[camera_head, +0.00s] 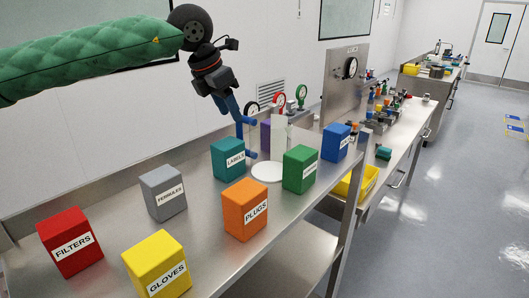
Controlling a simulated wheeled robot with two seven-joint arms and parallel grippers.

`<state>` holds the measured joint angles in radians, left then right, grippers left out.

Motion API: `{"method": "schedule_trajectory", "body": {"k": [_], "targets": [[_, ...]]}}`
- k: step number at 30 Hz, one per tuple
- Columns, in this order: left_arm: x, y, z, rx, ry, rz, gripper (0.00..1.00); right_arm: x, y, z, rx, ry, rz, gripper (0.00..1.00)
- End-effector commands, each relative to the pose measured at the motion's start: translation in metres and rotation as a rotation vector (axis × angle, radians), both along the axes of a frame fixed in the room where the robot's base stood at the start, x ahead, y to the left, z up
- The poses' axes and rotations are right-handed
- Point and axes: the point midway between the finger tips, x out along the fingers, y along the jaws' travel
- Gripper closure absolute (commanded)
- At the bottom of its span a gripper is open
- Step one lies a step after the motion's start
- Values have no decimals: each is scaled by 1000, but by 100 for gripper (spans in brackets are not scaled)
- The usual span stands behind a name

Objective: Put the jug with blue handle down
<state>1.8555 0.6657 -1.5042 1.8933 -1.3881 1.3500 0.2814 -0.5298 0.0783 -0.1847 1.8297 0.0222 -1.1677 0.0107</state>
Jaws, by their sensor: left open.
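My left gripper (249,138) hangs over the metal bench with its blue fingers apart. It is open, and I see nothing held between the fingers. A pale upright thing (280,135) stands just right of the fingers, between the purple box and the green box; it may be the jug, but I cannot make out a blue handle. A white round disc (267,172) lies on the bench below the gripper. My right gripper is not in view.
Boxes stand on the bench (205,222): red FILTERS (69,242), yellow GLOVES (157,264), grey FERRULES (163,193), orange PLUGS (245,209), teal LABELS (229,159), green (300,169), blue (336,142) and purple (265,134). A gauge panel (344,82) stands behind.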

Motion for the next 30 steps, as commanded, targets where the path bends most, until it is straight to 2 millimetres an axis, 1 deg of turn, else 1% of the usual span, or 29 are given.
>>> {"method": "schedule_trajectory", "body": {"k": [4,9,12,16,18,24,30], "targets": [[3,-5,-14,1,3,-1,57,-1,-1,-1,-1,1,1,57],[4,-7,-23,-1,1,-2,57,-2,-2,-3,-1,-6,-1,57],[6,-10,-32,-1,2,-2,57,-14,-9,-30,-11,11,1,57],[7,-12,-44,-1,2,-2,57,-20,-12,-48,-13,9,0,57],[9,-15,-54,0,2,-3,57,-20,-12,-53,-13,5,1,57],[13,-19,-67,-1,2,-2,57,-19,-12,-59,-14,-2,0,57],[13,-19,-67,-2,1,-2,57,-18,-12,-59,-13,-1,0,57]]}}
